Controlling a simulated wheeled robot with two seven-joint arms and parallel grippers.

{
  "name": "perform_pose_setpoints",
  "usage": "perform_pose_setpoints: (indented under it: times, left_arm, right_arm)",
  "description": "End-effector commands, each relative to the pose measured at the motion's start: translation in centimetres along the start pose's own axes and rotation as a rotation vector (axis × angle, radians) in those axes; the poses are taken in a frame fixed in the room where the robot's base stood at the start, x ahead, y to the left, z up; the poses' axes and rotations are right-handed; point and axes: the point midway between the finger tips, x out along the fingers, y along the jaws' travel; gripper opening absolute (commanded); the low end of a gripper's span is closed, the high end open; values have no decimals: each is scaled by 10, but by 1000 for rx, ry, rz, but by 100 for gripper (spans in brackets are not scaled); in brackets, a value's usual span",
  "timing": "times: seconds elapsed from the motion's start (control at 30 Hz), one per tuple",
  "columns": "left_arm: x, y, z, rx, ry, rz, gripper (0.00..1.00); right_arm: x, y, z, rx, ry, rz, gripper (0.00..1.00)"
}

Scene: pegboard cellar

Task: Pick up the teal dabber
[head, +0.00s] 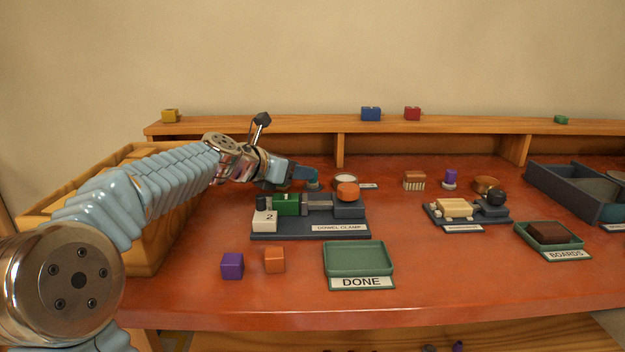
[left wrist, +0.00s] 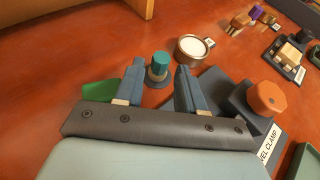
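The teal dabber (left wrist: 159,65) stands upright on the table, with a teal top and a wider round foot. In the head view the teal dabber (head: 312,182) is partly hidden by my left gripper (head: 300,173). In the left wrist view my left gripper (left wrist: 160,72) is open, with one blue finger to each side of the dabber. The dabber shows between the fingertips or just past them; I cannot tell whether either finger touches it. My right gripper is in neither view.
The dowel clamp (head: 310,230) with its green block stands in front of the dabber. A round tin (head: 345,182) is close to its right. A wooden crate (head: 140,255) is at the left. The back ledge (head: 430,127) carries small blocks. A green DONE tray (head: 358,272) is in front.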

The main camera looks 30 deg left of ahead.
Motion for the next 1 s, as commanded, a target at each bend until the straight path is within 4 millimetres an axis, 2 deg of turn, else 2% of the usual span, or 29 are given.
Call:
perform_pose_setpoints:
  times: [0.1,0.2,0.5,0.77,1.0]
  left_arm:
    - [21,-2,-8,0,3,-2,39]
    - [34,-2,-6,0,2,-1,39]
    - [41,-1,-6,0,1,2,39]
    - [41,-1,-6,0,1,2,0]
    - [40,-1,-6,0,1,2,0]
  right_arm:
    - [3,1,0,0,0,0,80]
    - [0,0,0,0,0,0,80]
    - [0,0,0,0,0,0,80]
    - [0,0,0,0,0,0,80]
    - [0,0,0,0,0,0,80]
